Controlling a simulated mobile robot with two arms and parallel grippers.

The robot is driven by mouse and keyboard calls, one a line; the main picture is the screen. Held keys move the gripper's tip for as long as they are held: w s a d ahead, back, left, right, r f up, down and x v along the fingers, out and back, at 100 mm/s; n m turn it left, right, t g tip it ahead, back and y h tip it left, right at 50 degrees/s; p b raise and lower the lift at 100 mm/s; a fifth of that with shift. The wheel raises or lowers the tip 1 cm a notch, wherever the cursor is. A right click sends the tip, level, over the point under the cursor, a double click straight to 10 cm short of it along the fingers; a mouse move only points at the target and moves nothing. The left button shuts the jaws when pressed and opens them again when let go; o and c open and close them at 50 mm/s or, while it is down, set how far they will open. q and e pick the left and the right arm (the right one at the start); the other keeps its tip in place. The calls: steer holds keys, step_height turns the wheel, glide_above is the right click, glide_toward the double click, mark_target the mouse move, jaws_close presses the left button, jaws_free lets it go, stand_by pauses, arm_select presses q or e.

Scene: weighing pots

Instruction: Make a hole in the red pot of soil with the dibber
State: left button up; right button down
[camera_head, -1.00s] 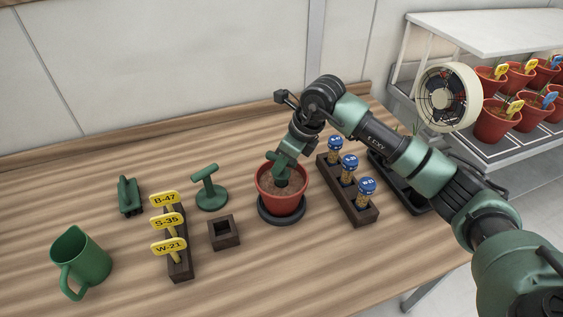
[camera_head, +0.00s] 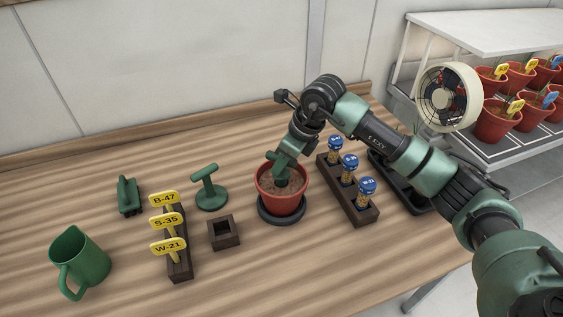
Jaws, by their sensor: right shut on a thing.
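The red pot of soil (camera_head: 282,205) stands upright on a dark round base (camera_head: 283,218) on the table. Brown soil (camera_head: 294,186) shows inside its rim. My right gripper (camera_head: 284,160) is above the pot, pointing down, and is shut on the green dibber (camera_head: 280,169). The dibber's lower end is down at the soil; its tip is hidden, so I cannot tell how deep it is. My left gripper is out of view.
Left of the pot are an empty dark holder (camera_head: 224,235), a green tamper-like tool (camera_head: 210,192), a yellow label rack (camera_head: 180,263), a green brush (camera_head: 128,195) and a green jug (camera_head: 85,262). A rack of blue-capped vials (camera_head: 360,208) stands close on the right.

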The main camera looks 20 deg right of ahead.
stand_by(0.3)
steer(key=shift+r+p, duration=2.6)
steer(key=shift+r, duration=2.25)
